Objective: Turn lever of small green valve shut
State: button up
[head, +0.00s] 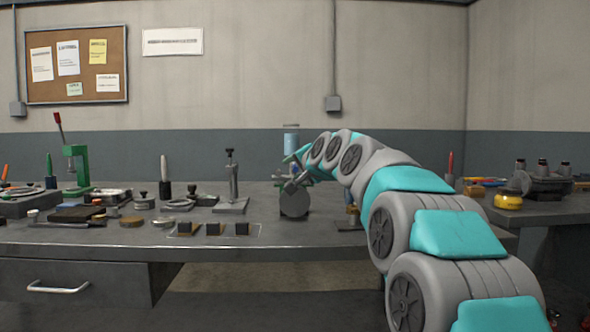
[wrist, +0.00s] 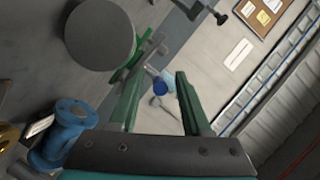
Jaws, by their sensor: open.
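My gripper (wrist: 158,80) is open, its two green fingers apart with nothing held between them. In the head view my gripper (head: 298,172) is over the middle of the bench, beside a round grey disc (head: 295,204). In the wrist view a small green part (wrist: 128,67), apparently the green valve, shows beside the left fingertip, partly behind the grey disc (wrist: 100,35). A thin lever-like piece near it is too small to read clearly. I cannot tell whether the finger touches it. My arm and gripper hide part of this spot in the head view.
A blue flanged valve (wrist: 72,128) stands left of my gripper in the wrist view, near a brass-coloured part (wrist: 8,135). On the bench (head: 120,236) are a green press (head: 78,165) and a grey stand (head: 231,190). A second bench (head: 545,212) is at right.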

grip_shut()
dwell(0.3)
dwell(1.1)
